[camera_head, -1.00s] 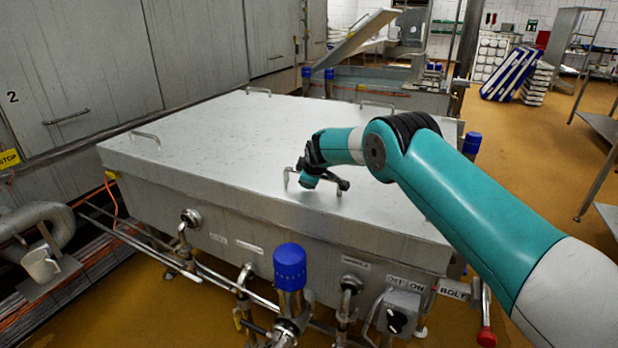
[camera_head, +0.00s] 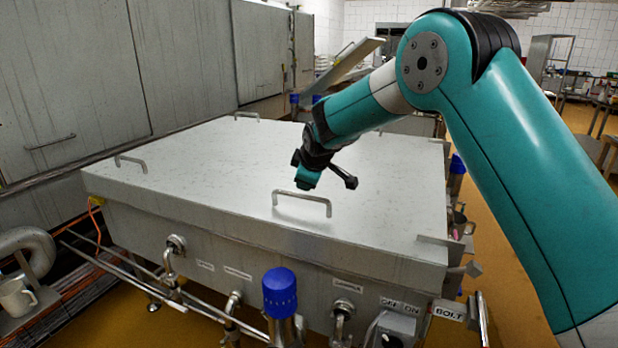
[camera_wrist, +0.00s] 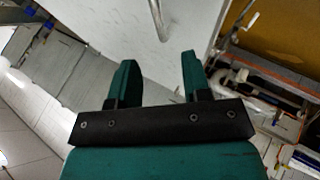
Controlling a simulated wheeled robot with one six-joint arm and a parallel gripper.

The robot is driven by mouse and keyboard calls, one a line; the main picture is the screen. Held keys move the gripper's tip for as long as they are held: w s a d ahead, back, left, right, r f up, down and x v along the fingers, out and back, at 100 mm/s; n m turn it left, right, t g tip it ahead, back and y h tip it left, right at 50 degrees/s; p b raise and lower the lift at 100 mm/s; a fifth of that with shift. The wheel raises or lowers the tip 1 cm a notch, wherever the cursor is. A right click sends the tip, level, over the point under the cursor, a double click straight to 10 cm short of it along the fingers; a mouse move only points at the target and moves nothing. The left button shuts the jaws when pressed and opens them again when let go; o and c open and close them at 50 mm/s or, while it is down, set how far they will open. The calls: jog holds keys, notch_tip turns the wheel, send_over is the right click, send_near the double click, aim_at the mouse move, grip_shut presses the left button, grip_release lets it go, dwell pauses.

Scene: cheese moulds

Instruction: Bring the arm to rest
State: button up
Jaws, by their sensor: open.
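My gripper (camera_head: 328,184) is above the large steel lid (camera_head: 215,160) of the vat, behind and above the front bar handle (camera_head: 302,199). In the wrist view my gripper (camera_wrist: 156,78) shows two green fingers spread apart with nothing between them. A metal handle (camera_wrist: 158,20) shows beyond the fingers, apart from them. My arm comes in from the right and bends at a raised elbow. The lid lies flat on the vat.
Blue-capped valve (camera_head: 280,293) and pipes stand at the vat's front. Tall grey cabinets (camera_head: 65,80) line the left. Ochre floor (camera_head: 515,290) is open at right.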

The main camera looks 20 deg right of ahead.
jog(key=shift+v, duration=0.95)
jog(key=s+a+r+m+g+y, duration=0.2)
jog(key=s+g, duration=0.2)
jog(key=s, duration=1.8)
jog(key=s+a+r+m+g+y, duration=0.2)
jog(key=s+g, duration=0.2)
jog(key=s, duration=1.9)
jog(key=shift+a+r+m, duration=0.3)
jog(key=shift+r+m, duration=0.1)
